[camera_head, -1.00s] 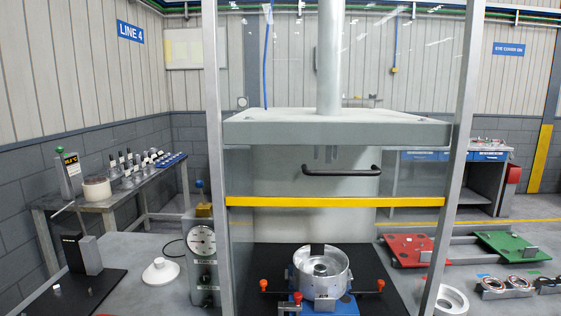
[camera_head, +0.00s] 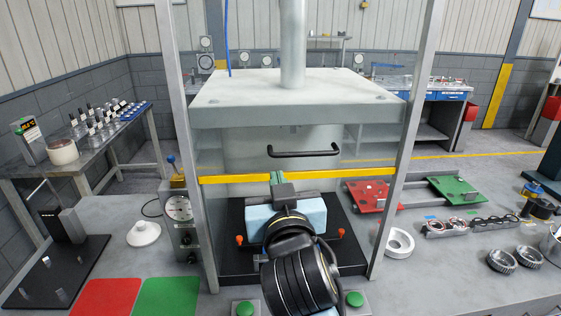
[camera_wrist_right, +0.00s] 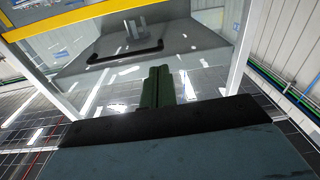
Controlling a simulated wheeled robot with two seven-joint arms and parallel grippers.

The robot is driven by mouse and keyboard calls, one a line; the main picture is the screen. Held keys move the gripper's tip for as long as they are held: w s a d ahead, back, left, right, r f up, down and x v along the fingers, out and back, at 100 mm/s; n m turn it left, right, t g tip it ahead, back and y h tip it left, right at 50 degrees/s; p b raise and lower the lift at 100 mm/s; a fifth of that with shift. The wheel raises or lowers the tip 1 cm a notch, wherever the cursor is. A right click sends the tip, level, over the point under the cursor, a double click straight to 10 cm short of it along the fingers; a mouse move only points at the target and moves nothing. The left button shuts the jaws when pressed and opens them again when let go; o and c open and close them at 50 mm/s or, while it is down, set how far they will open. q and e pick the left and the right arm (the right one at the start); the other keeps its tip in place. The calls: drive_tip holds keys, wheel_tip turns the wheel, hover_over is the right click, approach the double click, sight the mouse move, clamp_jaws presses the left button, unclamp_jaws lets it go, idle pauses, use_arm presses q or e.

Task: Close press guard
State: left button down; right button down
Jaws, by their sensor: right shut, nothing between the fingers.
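The press guard is a clear panel between two upright metal posts, with a black bar handle (camera_head: 303,151) and a yellow strip (camera_head: 225,179) along its lower edge. The guard is raised, with open space between the strip and the black press bed (camera_head: 232,262). My right gripper (camera_head: 278,177) is shut and empty, overlapping the yellow strip below the handle. Its green fingers (camera_wrist_right: 157,87) show in the right wrist view, with the handle (camera_wrist_right: 125,53) beyond them, apart from the tips. Whether the fingers touch the strip I cannot tell. My left gripper is out of view.
A gauge box (camera_head: 181,218) stands beside the left post. Orange knobs (camera_head: 239,240) sit on the bed. Two green buttons (camera_head: 245,308) (camera_head: 354,298) are at the front. A white ring (camera_head: 399,243) lies right of the right post.

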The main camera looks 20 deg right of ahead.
wheel_tip(320, 180, up, 5)
drive_tip(key=d+m+t+h, duration=0.1)
drive_tip(key=p+x, duration=0.3)
drive_tip(key=x, duration=0.5)
drive_tip(key=shift+s, duration=0.1)
wheel_tip(320, 180, down, 3)
drive_tip(key=shift+d+f+p, duration=0.1)
drive_tip(key=shift+p, duration=0.35)
drive_tip(key=shift+f, duration=0.5)
